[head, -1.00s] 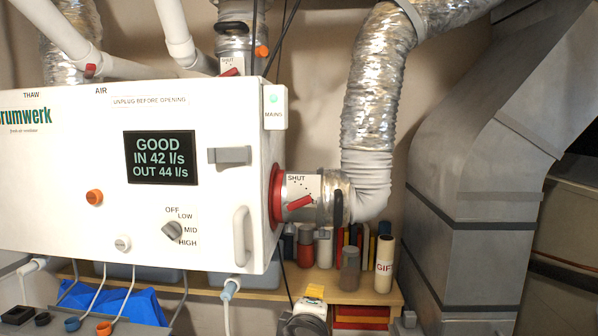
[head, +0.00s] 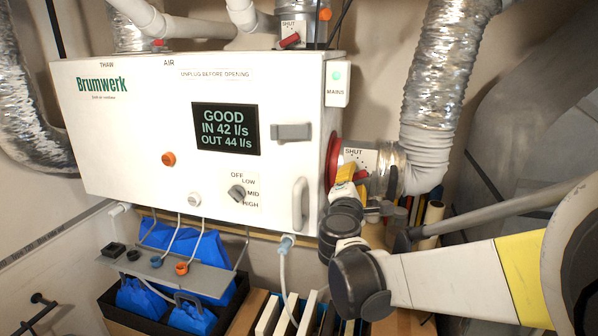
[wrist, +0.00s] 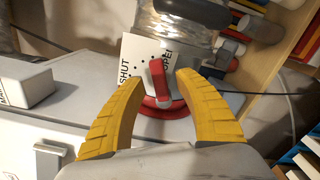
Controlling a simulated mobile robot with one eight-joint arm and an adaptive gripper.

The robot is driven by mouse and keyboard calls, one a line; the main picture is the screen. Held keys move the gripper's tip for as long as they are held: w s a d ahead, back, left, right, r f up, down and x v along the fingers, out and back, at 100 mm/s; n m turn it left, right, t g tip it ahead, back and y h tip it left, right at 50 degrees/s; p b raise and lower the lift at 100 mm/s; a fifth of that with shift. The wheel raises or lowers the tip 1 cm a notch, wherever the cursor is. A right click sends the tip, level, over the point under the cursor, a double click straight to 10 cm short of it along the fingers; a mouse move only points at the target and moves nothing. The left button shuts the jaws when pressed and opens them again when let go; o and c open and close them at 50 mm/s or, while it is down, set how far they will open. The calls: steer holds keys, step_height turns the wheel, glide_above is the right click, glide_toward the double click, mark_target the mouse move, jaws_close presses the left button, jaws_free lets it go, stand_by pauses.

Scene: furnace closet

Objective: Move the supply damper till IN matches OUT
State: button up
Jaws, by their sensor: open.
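The white Brumwerk unit (head: 280,85) has a display (head: 226,129) reading GOOD, IN 42 l/s, OUT 44 l/s. A damper with a red lever (head: 361,175) and a SHUT label sits on the duct at the unit's right side. My gripper (head: 353,181) is at this damper. In the wrist view, my yellow fingers (wrist: 160,78) are open, one on each side of the red lever (wrist: 158,82), with visible gaps. The SHUT plate (wrist: 134,60) lies behind the left fingertip. Another red-levered damper (head: 289,41) is on the top duct.
A silver flexible duct (head: 436,80) rises right of the damper. A handle (head: 299,203) sticks out from the unit's front. Bottles and books stand on a shelf close behind the damper. A large grey duct (head: 530,130) fills the right side.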

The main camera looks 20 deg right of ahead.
steer(key=shift+x, duration=1.1)
